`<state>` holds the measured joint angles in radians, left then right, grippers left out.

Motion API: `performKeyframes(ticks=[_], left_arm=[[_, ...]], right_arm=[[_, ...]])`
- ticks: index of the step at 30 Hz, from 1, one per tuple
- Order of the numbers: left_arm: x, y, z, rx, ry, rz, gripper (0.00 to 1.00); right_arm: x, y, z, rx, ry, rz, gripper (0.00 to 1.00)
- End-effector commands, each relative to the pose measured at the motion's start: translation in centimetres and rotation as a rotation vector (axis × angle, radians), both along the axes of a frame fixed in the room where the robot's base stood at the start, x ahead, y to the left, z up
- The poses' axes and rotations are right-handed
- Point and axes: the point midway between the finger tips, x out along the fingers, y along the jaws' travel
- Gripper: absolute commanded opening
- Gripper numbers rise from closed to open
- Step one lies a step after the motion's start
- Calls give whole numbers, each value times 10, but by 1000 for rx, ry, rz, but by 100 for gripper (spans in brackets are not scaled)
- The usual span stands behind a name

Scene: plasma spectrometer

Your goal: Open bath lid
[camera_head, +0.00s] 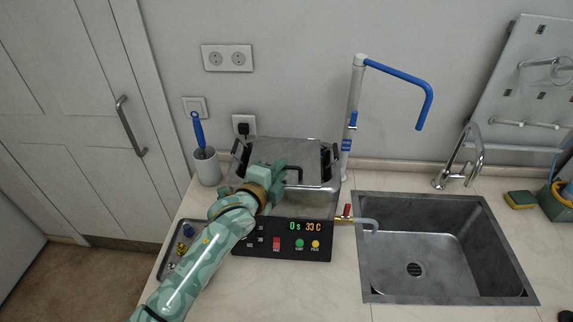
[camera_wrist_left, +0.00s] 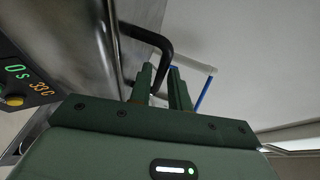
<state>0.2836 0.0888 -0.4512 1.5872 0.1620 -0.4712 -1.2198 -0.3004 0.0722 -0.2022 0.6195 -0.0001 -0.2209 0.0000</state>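The metal bath (camera_head: 318,205) stands on the worktop, with a steel lid (camera_head: 290,150) on top that looks down. A black bent lid handle (camera_head: 296,168) sticks out by my left gripper (camera_head: 285,174). My left forearm and gripper hide the left front of the bath. My right gripper is in neither view.
The bath's control panel (camera_head: 283,240) shows 0 s and 33 C. A tap with a red lever (camera_head: 347,211) sticks out on the right, beside the sink (camera_head: 440,250). A cup with a blue brush (camera_head: 206,167) stands on the left, and a small tray (camera_head: 172,250) lies left of my arm.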

Motion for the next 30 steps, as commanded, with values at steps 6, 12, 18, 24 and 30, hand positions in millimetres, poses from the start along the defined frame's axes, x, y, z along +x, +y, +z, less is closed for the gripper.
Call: performKeyframes(ticks=[6,12,18,24,30], left_arm=[[29,-12,-7,-1,0,0,19],[35,-15,-7,-1,0,0,19],[35,-15,-7,0,0,0,13],[35,-14,-7,0,1,0,0],[36,-14,0,2,20,0,0]], right_arm=[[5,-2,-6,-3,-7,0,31],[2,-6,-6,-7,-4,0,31],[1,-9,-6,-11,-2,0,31],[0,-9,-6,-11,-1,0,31],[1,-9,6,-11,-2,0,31]])
